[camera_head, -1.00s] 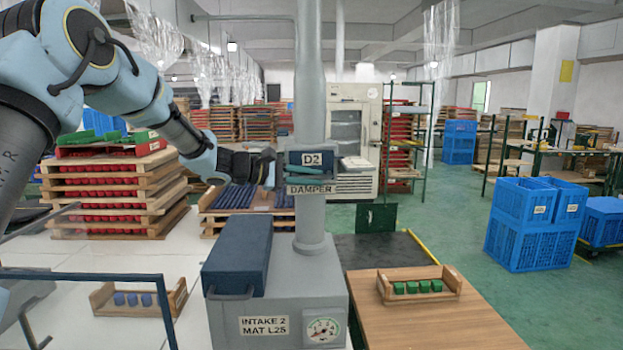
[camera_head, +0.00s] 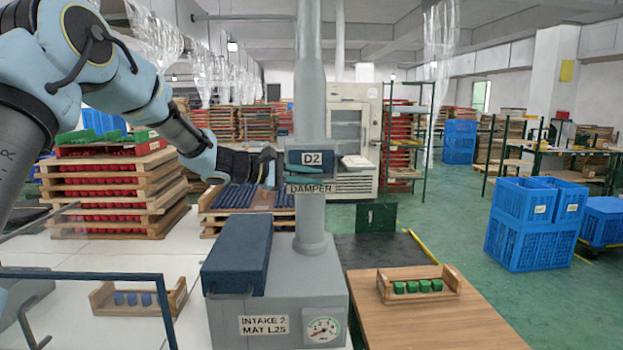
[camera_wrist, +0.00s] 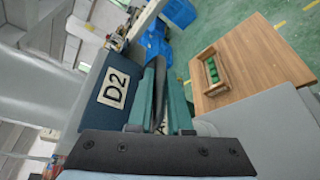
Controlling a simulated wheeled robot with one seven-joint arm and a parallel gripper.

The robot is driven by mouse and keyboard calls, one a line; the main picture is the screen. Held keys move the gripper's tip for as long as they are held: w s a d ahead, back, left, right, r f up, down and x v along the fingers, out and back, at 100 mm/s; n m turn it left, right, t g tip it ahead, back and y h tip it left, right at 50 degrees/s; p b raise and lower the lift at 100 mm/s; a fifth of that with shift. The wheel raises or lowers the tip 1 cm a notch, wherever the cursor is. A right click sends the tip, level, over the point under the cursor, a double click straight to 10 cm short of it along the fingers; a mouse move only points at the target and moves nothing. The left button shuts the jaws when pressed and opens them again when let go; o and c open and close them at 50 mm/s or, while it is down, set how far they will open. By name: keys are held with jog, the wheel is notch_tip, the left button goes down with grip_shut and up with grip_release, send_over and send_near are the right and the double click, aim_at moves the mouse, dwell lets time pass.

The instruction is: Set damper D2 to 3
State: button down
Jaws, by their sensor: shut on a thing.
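Damper D2 is a dark blue box with a white D2 plate (camera_head: 312,158) on the grey vertical duct (camera_head: 311,80), above a DAMPER label (camera_head: 312,188). My gripper (camera_head: 276,170) reaches in from the left and is shut on the handle. The damper's scale and setting cannot be read. A round gauge (camera_head: 323,329) shows on the intake housing; its reading is unclear.
The grey intake housing (camera_head: 290,305) carries a dark blue box (camera_head: 237,257). Right of it stands a wooden table (camera_head: 440,315) with a rack of green blocks (camera_head: 418,287). A rack of blue blocks (camera_head: 138,298) is left. Blue crates (camera_head: 530,225) stand on the floor at right.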

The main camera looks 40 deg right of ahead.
jog(key=s+a+b, duration=0.2)
jog(key=b, duration=0.1)
jog(key=s+a+b, duration=0.1)
jog(key=s+b, duration=0.1)
jog(key=b, duration=0.1)
jog(key=shift+s+a, duration=0.25)
jog(key=shift+a, duration=0.15)
jog(key=c, duration=0.8)
grip_release()
jog(key=shift+c, duration=0.2)
jog(key=b+v, duration=0.3)
jog(key=v, duration=0.7)
jog(key=shift+w+a, duration=0.15)
jog(key=shift+a, duration=0.2)
jog(key=shift+r, duration=0.1)
